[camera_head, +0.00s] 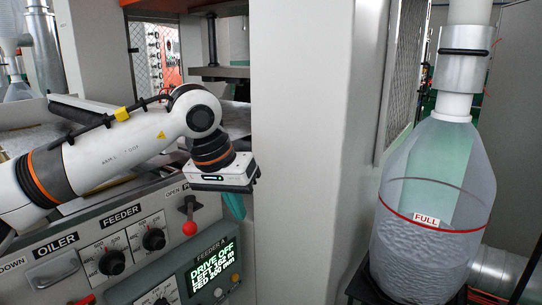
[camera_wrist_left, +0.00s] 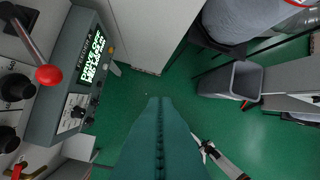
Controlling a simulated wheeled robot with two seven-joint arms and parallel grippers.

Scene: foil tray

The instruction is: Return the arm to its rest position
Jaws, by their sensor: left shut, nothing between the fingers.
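My left arm reaches in from the left in the head view, and its wrist hangs in front of the machine, left of the wide grey column. My left gripper (camera_head: 234,206) points down below the wrist, partly hidden by it. In the left wrist view the teal fingers of the left gripper (camera_wrist_left: 160,100) lie together with a seam between them, over the green floor. They are shut and hold nothing.
The control panel has a red-knobbed lever (camera_head: 190,228), black dials (camera_head: 154,239) and a lit display (camera_head: 213,268) close below the left arm. The grey column (camera_head: 305,150) stands right of the wrist. A bag marked FULL (camera_head: 427,255) hangs at right. A grey bin (camera_wrist_left: 232,82) stands on the floor.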

